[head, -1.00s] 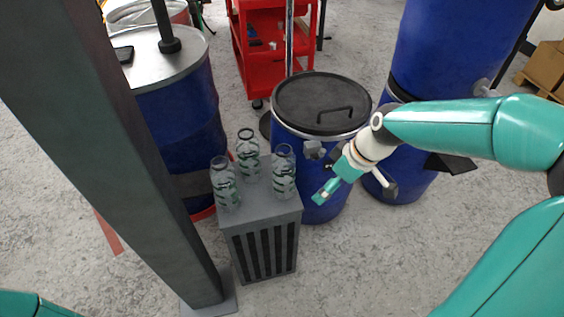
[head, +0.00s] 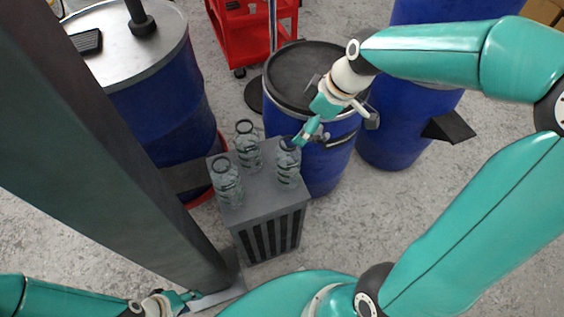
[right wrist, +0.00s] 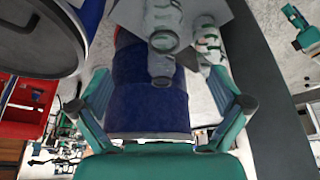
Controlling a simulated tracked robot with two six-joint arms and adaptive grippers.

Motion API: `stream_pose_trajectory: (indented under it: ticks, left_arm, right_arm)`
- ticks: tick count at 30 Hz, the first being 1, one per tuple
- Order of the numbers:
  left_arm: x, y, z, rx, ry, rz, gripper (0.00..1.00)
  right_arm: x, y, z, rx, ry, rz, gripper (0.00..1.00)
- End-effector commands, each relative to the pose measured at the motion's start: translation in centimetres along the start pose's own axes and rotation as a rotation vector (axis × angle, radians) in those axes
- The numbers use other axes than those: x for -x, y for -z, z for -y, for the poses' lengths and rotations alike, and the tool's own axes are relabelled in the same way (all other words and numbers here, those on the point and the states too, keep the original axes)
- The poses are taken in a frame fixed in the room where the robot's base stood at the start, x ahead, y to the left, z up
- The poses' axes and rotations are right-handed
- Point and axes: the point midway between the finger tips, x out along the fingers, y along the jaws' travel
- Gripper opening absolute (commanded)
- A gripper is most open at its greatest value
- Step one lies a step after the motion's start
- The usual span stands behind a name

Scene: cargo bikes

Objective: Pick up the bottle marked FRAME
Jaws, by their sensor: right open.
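Three clear bottles stand upright on a small grey slatted stand (head: 262,206): a left one (head: 227,183), a back one (head: 248,150) and a right one (head: 288,165). I cannot read which is marked FRAME. My right gripper (head: 303,137) is at the top of the right bottle, partly covering it. In the right wrist view my right gripper (right wrist: 160,82) is open and nothing shows held between its fingers; bottles show beyond, the nearest (right wrist: 163,22) at the top middle. My left gripper (head: 185,302) is low at the bottom left, and its fingers are unclear.
A blue drum with a black lid (head: 312,72) stands just behind the stand. Another blue drum (head: 165,108) is at the left and a blue barrel (head: 405,130) at the right. A thick grey post (head: 90,150) runs close along the left. A red cart (head: 245,35) is behind.

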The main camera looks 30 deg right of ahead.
Motion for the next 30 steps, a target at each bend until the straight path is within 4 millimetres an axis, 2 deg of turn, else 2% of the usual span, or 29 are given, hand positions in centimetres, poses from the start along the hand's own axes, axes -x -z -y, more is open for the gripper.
stream_pose_trajectory:
  ticks: [3,9,12,20,27,30]
  left_arm:
    - [-0.6,0.0,0.2,0.0,0.0,0.0,0.4]
    - [-1.1,0.0,0.4,-0.001,0.0,-0.001,0.4]
    - [-1.3,0.0,0.4,-0.001,0.0,-0.001,0.4]
    - [-1.5,0.1,0.5,-0.001,0.0,-0.001,0.4]
    - [-1.9,0.1,0.7,-0.001,0.0,-0.001,0.4]
    - [-2.0,0.1,0.7,-0.001,0.0,-0.001,0.4]
  right_arm:
    - [-2.7,-0.8,-0.1,-0.015,0.0,0.005,1.0]
    - [-6.5,-1.3,-0.3,-0.025,-0.007,0.003,1.0]
    - [-7.7,-1.3,-0.3,-0.027,-0.008,0.002,1.0]
    - [-9.2,-1.3,-0.2,-0.028,-0.01,0.001,1.0]
    - [-12.6,-1.4,0.4,-0.028,-0.009,0.002,1.0]
    - [-13.4,-1.4,0.3,-0.029,-0.01,0.001,1.0]
